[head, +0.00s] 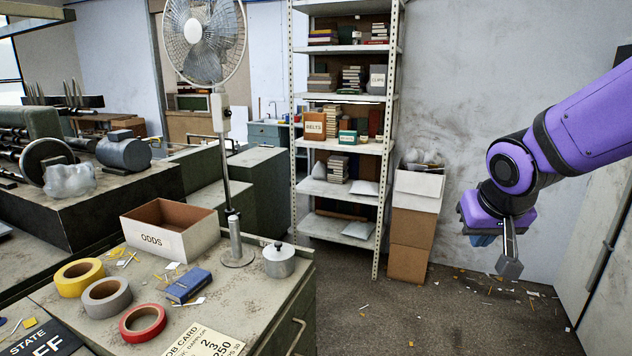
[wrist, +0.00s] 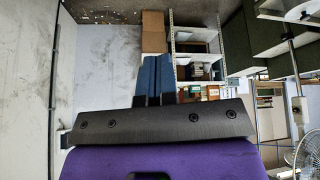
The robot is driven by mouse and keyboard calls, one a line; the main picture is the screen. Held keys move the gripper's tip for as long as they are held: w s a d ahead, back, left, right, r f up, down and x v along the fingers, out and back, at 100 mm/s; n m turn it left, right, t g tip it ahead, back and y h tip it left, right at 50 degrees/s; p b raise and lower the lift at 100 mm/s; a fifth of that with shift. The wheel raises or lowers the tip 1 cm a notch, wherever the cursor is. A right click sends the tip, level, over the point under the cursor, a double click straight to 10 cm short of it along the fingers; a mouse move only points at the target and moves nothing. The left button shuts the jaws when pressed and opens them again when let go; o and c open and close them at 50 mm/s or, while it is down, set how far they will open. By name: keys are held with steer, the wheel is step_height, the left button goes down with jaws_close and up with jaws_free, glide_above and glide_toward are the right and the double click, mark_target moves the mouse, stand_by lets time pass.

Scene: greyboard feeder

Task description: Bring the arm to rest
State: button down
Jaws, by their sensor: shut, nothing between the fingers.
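My arm is purple and black and reaches in from the right side of the head view. My gripper (head: 509,268) hangs at its end over open floor, to the right of the cardboard boxes and clear of the workbench. In the wrist view, the gripper's two blue fingers (wrist: 154,62) lie side by side, shut, with nothing seen between them. The gripper touches nothing that I can see.
The workbench (head: 248,318) at left carries an ODDS box (head: 188,243), tape rolls, a blue box (head: 187,285), a lidded metal pot (head: 279,262) and a fan (head: 205,40). A metal shelf (head: 383,200) and stacked cardboard boxes (head: 410,245) stand behind. Littered floor is free around my gripper.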

steer(key=s+d+r, duration=0.1)
steer(key=s+r, duration=0.2)
steer(key=s, duration=0.5)
steer(key=s+d+r+n+y, duration=0.1)
steer(key=s+r, duration=0.3)
steer(key=s, duration=0.5)
steer(key=shift+s+d+r+g, duration=0.2)
steer(key=shift+s+d+g, duration=0.05)
steer(key=shift+d+g, duration=0.05)
stand_by(1.0)
